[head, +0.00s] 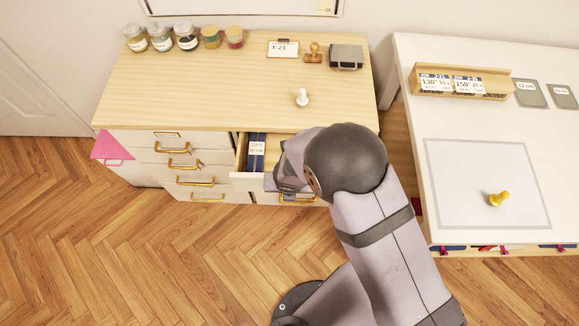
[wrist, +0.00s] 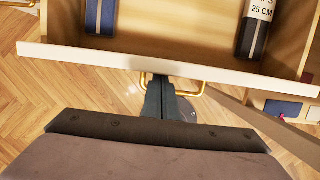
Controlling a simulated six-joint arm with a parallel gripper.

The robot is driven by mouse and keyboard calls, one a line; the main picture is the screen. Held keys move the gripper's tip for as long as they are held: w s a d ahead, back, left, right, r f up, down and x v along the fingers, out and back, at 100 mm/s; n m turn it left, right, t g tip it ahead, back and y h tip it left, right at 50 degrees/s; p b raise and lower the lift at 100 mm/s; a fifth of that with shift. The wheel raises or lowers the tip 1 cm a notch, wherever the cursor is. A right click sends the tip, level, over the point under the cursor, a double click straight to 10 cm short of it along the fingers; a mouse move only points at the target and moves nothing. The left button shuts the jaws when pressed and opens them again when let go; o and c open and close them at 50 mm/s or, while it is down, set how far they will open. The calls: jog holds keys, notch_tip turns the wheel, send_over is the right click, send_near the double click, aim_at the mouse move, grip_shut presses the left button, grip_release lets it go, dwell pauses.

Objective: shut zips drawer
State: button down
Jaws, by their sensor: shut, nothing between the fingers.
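The open drawer (head: 243,181) sticks out from the upper right of the wooden-topped cabinet. It holds a labelled dark blue pack (head: 256,156). In the wrist view, the drawer's white front (wrist: 100,58) crosses the picture, and inside lie a blue strip (wrist: 100,15) and a dark pack marked 25 CM (wrist: 255,27). A gold handle (wrist: 202,83) hangs on the front. My gripper (wrist: 163,84) is shut and empty, its fingertips at the handle in front of the drawer; I cannot tell if they touch. In the head view, my arm hides the drawer's right part.
The cabinet's other drawers (head: 176,165) on the left look shut. The cabinet top (head: 200,85) holds jars, a stamp and a white piece (head: 302,97). A white table (head: 440,120) stands to the right. The floor in front is clear.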

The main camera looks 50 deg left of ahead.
jog(key=w+a+p, duration=0.5)
jog(key=w+a, duration=0.1)
jog(key=shift+w+a+f, duration=0.1)
jog(key=shift+w+a, duration=0.2)
jog(key=shift+w, duration=0.05)
jog(key=shift+w+a+b, duration=0.5)
jog(key=shift+w+a, duration=0.25)
jog(key=shift+s+d+r+p, duration=0.15)
jog(key=shift+s+d+p, duration=0.45)
jog(key=shift+s+d, duration=0.15)
jog(key=shift+s+d+r+p, duration=0.15)
jog(key=shift+s+d+p, duration=0.45)
jog(key=shift+s+d, duration=0.1)
jog(key=shift+s+r+b, duration=0.1)
jog(key=shift+r+b, duration=0.2)
jog(key=shift+b, duration=0.1)
jog(key=b+v, duration=0.2)
jog(key=v, duration=0.7)
